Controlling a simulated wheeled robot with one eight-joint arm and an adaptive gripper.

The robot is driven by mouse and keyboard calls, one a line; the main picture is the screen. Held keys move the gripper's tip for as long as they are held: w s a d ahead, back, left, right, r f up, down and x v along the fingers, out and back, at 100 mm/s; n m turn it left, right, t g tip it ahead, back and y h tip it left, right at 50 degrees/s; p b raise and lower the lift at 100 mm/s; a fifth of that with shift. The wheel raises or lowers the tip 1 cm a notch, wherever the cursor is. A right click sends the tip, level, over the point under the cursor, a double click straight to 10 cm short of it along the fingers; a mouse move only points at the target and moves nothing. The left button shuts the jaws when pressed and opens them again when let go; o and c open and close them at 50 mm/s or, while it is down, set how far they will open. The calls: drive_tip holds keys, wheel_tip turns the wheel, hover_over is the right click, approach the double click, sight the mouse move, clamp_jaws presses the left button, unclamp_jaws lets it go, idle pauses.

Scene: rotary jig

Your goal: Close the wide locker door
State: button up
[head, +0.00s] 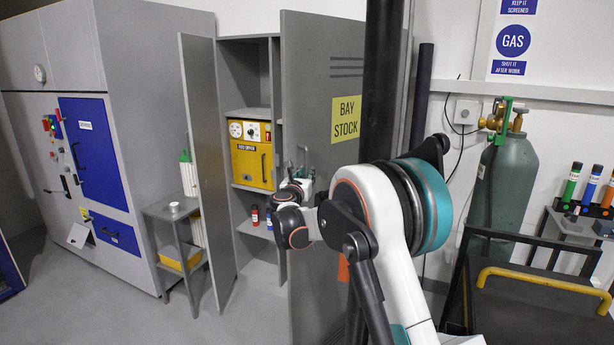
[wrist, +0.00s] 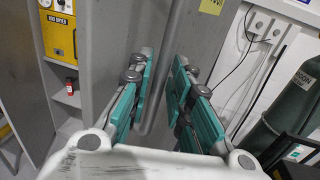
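The grey locker has its wide door (head: 322,60) ajar on the right, with a yellow "BAY STOCK" label on its face. A narrower door (head: 205,130) stands open on the left. My gripper (head: 301,180) is near the wide door's left edge, its fingers partly hidden by my arm in the head view. In the wrist view, my gripper (wrist: 162,95) has its teal fingers spread, with a vertical part of the wide door (wrist: 180,40) visible between them. I cannot tell whether either finger touches it.
A yellow unit (head: 250,165) and small bottles sit on shelves inside the locker. A small grey table (head: 172,212) stands left of it. A green gas cylinder (head: 505,185) and a dark cart with a yellow handle (head: 540,282) stand at right. Floor before the locker's left side is clear.

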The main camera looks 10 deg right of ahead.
drive_tip(key=shift+w+d, duration=0.25)
drive_tip(key=shift+w, duration=0.3)
clamp_jaws()
